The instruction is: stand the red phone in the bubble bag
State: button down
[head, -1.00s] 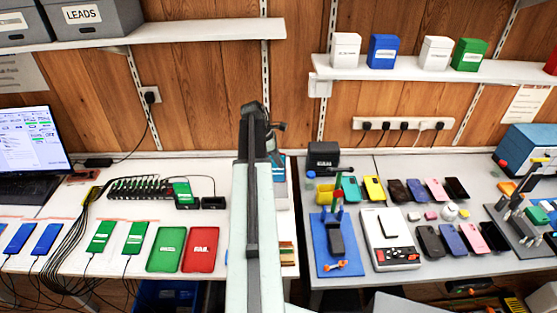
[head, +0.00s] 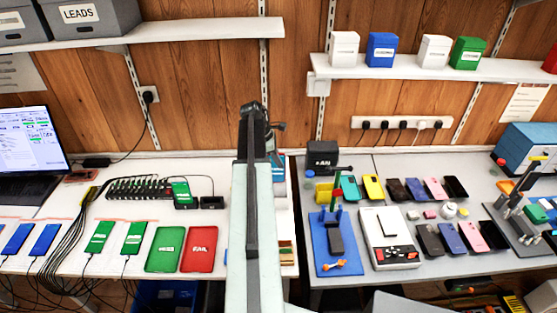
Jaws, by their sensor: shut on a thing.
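My gripper (head: 278,128) is almost wholly hidden behind my own arm at the middle of the head view. Only a small dark part shows right of the arm's top, with a bit of teal just below it. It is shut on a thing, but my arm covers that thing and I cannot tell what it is. I cannot make out a red phone among the phones lying on the right bench. I cannot pick out the bubble bag either. A partly covered box shows just right of my arm, over the back of the bench.
A green tray (head: 166,249) and a red FAIL tray (head: 199,249) lie left of my arm. Right of it are a blue stand (head: 343,262), a white device (head: 376,225) and several phones, including a yellow one (head: 373,187). A shelf (head: 420,69) holds several small boxes above.

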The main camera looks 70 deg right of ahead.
jog(key=shift+f, duration=0.15)
jog(key=shift+f+b, duration=0.45)
jog(key=shift+b, duration=0.2)
jog(key=shift+f, duration=0.1)
jog(key=b, duration=0.5)
send_over(282, 182)
jog(key=w, duration=0.1)
jog(key=shift+w+f, duration=0.15)
jog(key=shift+f, duration=2.15)
jog(key=shift+f, duration=0.15)
jog(key=shift+f+b, duration=1.35)
jog(key=shift+b, duration=0.05)
jog(key=c, duration=1.4)
grip_release()
jog(key=shift+d, duration=0.1)
